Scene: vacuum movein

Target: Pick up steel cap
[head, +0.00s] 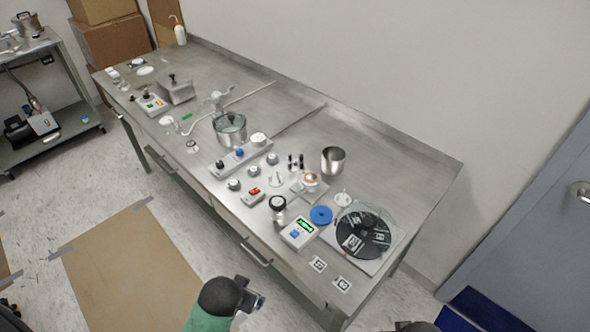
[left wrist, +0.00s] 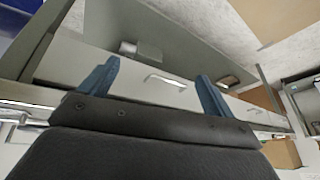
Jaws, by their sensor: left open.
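Several small steel and white round pieces sit on the steel bench (head: 390,143), and I cannot tell for sure which one is the steel cap. They include a small steel piece (head: 192,147) and a steel knob-like piece (head: 234,184). A larger steel cup (head: 333,160) stands open side up. My left gripper (head: 252,298) is low in front of the bench, apart from everything on it. In the left wrist view its two blue fingers (left wrist: 155,85) are spread with nothing between them, facing the bench's drawer fronts. My right gripper does not show.
A pot with a glass lid (head: 231,130), a switch box (head: 238,160), a display box (head: 299,232), a blue disc (head: 321,215) and a dark round plate (head: 362,232) crowd the bench. The bench's back right is clear. A cardboard sheet (head: 135,275) lies on the floor.

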